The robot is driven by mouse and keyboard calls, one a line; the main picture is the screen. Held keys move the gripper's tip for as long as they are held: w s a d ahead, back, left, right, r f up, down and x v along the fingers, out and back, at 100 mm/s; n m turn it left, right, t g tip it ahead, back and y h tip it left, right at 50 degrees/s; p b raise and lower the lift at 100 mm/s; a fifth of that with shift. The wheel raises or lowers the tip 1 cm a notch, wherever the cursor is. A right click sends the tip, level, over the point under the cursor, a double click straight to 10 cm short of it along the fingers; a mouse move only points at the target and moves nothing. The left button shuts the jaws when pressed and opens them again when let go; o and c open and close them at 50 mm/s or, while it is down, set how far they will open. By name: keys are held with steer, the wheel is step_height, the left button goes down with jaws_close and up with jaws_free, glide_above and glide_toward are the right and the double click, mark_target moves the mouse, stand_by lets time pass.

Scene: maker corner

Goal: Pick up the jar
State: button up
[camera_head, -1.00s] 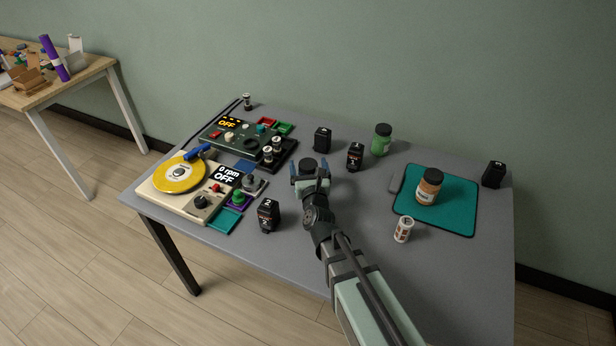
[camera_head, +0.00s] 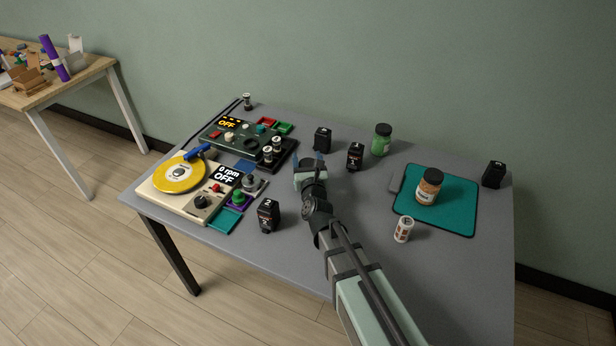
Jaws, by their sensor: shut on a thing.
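My gripper (camera_head: 309,168) is over the middle of the grey table, right of the machines. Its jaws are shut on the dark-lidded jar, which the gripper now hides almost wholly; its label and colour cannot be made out. Whether it touches the table cannot be told. Two other jars stand apart from my gripper: a green jar with a black lid (camera_head: 381,141) at the back, and an orange-brown jar with a dark lid (camera_head: 429,187) on the teal mat (camera_head: 455,222).
Black boxes (camera_head: 322,139), (camera_head: 355,156) stand just behind and right of my gripper; another (camera_head: 268,215) stands front left. A turntable device (camera_head: 179,172) and a dark control panel (camera_head: 240,139) fill the left. A small white can (camera_head: 403,229) stands near the mat.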

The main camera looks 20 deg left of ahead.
jaws_close()
stand_by(0.3)
steer(key=shift+r, duration=5)
